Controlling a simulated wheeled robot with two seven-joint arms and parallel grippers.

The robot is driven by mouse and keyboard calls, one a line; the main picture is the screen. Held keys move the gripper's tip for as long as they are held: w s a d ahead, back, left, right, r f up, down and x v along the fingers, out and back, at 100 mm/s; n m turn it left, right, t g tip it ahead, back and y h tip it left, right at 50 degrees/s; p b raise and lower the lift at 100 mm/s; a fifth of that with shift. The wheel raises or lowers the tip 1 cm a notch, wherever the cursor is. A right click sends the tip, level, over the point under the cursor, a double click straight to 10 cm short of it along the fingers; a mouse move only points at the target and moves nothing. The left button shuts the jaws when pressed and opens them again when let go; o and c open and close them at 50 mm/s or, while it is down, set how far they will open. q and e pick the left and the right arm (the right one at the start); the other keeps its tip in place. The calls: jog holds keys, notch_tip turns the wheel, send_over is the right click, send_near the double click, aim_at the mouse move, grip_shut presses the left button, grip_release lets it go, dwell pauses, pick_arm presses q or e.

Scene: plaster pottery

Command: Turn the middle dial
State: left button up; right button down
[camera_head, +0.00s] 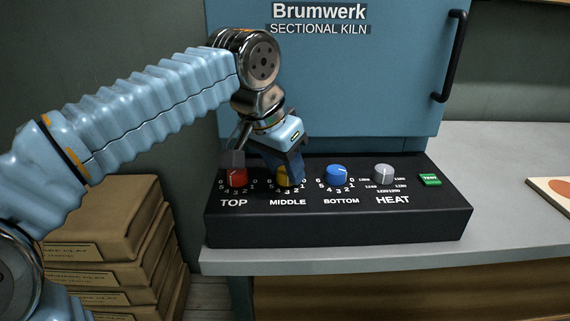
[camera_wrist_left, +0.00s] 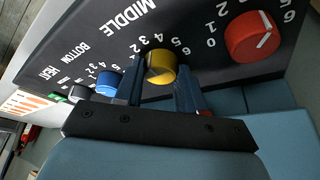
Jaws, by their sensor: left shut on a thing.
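The yellow middle dial (camera_head: 284,175) sits on the black control panel (camera_head: 340,221), above the label MIDDLE. My left gripper (camera_head: 289,172) reaches down to it from above and is shut on it. In the left wrist view the dial (camera_wrist_left: 160,66) shows between the two fingertips (camera_wrist_left: 160,88). The gripper covers part of the dial and some of its scale in the head view. The dial's pointer mark cannot be made out clearly. My right gripper is not in view.
The red top dial (camera_head: 237,177) is close on the left, the blue bottom dial (camera_head: 336,174) on the right. Farther right are the grey heat dial (camera_head: 384,174) and a green button (camera_head: 430,180). The blue kiln (camera_head: 350,90) stands behind. Stacked clay bags (camera_head: 110,230) are at left.

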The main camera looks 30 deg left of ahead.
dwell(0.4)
pick_arm(q)
jog(key=o, duration=1)
jog(key=shift+r, duration=0.1)
jog(key=v, duration=1.3)
jog(key=shift+r, duration=0.3)
jog(key=shift+s, duration=0.1)
